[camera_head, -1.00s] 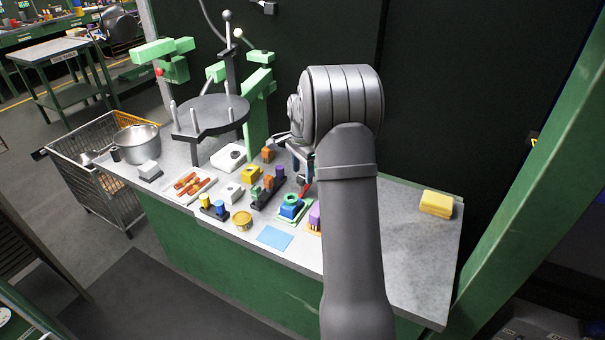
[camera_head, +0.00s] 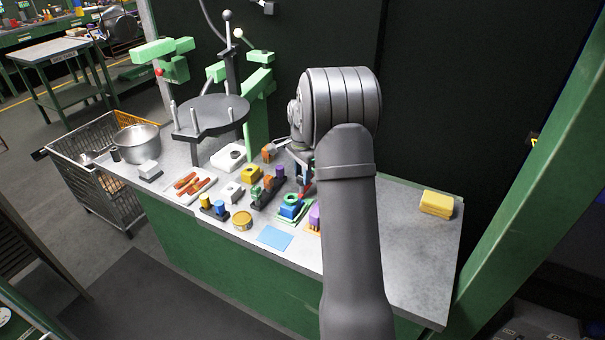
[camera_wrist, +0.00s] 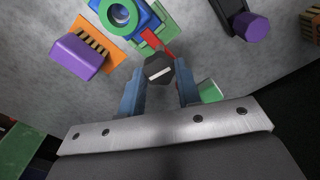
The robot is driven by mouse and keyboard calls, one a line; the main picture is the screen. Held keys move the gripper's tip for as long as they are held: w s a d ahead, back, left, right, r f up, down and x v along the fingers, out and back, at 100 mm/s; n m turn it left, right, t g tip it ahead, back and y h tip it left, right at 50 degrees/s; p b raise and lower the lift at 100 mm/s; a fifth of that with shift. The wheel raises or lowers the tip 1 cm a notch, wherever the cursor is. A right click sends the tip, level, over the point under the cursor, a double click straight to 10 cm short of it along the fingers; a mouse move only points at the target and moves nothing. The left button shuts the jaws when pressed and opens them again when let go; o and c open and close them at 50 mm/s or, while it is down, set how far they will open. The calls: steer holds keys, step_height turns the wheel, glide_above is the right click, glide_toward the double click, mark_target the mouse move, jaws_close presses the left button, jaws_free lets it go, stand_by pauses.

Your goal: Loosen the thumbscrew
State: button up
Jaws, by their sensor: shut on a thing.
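A dark six-sided knob with a pale line across its top, apparently the thumbscrew (camera_wrist: 159,68), sits between my fingertips in the wrist view. A red piece (camera_wrist: 165,49) shows beside it, next to the blue block with a green ring (camera_wrist: 122,14). My gripper (camera_wrist: 160,78) has its blue fingers on either side of the knob, shut on it. In the head view my gripper (camera_head: 303,182) points down at the bench beside the blue block with the green ring (camera_head: 291,206). The arm hides the knob there.
A purple block (camera_wrist: 78,56) on an orange base lies to the left in the wrist view. A purple cylinder (camera_wrist: 250,27) stands at the upper right. A green cylinder (camera_wrist: 209,92) is close to my right finger. The bench is clear near the yellow sponge (camera_head: 436,204).

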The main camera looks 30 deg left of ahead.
steer(key=n, duration=0.9)
steer(key=shift+a+n, duration=0.1)
steer(key=shift+n, duration=0.2)
steer(key=n, duration=0.5)
steer(key=shift+n, duration=2.5)
steer(key=o, duration=1)
steer(key=shift+r, duration=0.1)
